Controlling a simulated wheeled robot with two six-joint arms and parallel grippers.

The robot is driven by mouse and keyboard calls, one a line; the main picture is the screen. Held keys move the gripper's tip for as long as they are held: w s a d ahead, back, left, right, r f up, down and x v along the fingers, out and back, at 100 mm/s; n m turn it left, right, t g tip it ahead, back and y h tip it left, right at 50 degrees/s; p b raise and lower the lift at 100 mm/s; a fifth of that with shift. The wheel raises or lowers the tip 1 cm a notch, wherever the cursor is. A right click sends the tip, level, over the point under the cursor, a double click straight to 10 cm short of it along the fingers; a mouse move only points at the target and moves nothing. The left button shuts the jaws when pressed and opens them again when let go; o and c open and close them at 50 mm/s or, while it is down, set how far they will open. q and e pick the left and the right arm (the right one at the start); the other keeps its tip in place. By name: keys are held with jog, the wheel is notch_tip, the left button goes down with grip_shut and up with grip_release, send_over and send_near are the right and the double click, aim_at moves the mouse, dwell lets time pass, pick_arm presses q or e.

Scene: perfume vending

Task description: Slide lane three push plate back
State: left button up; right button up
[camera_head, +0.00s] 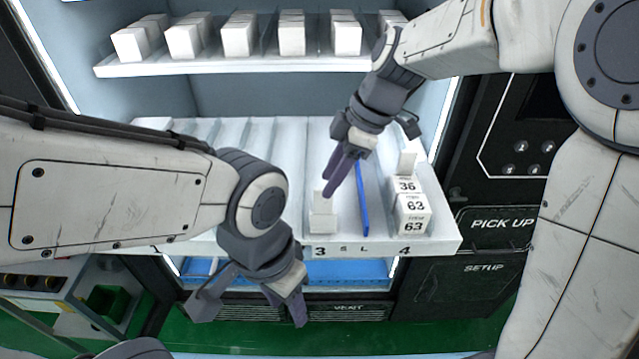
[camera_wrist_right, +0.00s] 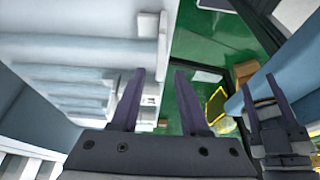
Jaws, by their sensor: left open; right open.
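The lane three push plate (camera_head: 322,214) is a small white upright piece at the front of the lower shelf, just behind the number 3 label (camera_head: 320,252). My right gripper (camera_head: 333,187) reaches down from the upper right, with its fingertips at or just above the plate's top in the head view; I cannot tell whether they touch it. Its open fingers also show in the right wrist view (camera_wrist_right: 158,95), with nothing between them. My left gripper (camera_head: 252,308) is open and empty, low in front of the shelf's front edge.
A blue divider (camera_head: 362,200) stands right of lane three. Lane four holds white boxes (camera_head: 411,205) marked 36 and 63. The upper shelf (camera_head: 240,66) carries rows of white boxes. The lower shelf's left lanes (camera_head: 225,135) look empty where visible.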

aim_at(323, 204)
jog(key=shift+p+x, duration=0.3)
jog(key=shift+x, duration=1.65)
grip_shut()
jog(key=shift+r, duration=0.1)
